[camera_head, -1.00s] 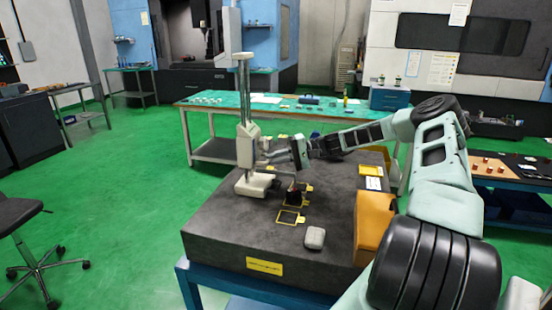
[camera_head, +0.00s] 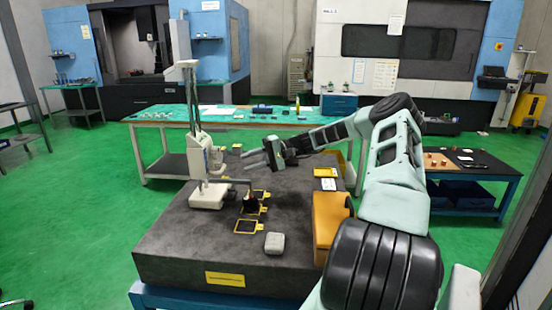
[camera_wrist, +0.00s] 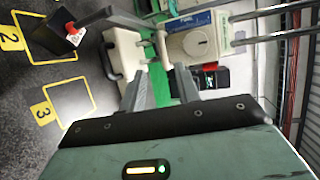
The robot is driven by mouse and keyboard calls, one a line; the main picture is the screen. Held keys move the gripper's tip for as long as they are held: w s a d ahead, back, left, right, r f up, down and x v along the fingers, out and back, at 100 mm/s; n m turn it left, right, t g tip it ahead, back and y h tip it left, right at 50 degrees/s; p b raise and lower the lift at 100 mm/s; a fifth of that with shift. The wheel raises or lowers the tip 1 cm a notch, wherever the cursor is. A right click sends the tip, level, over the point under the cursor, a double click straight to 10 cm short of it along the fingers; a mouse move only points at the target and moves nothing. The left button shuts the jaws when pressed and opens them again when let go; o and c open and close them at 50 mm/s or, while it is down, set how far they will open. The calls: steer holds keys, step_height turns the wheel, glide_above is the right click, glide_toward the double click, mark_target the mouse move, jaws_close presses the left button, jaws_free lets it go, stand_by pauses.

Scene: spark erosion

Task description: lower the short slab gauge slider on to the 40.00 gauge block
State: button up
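The height gauge stands on the dark granite plate (camera_head: 180,245). Its white slider (camera_head: 198,155) sits low on the twin-post column, above the pale base (camera_head: 209,196). In the wrist view the slider (camera_wrist: 195,42) shows a round knob, beyond my fingertips. A grey arm reaches from the gauge to about above a small dark block (camera_head: 250,204) beside the base, in a yellow-framed spot. I cannot read 40.00 on it, nor tell whether the arm touches it. My gripper (camera_head: 262,156) is open and empty, right of the slider and apart from it.
An empty yellow frame marked 3 (camera_wrist: 68,103) lies near the block. A grey rounded object (camera_head: 275,243) and an orange box (camera_head: 330,222) stand to the right on the plate. A green-topped bench (camera_head: 225,116) is behind. The plate's front left is clear.

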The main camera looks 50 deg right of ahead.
steer(key=b+v, duration=0.2)
steer(key=v, duration=0.8)
steer(key=shift+d, duration=0.15)
steer(key=shift+s+f, duration=0.1)
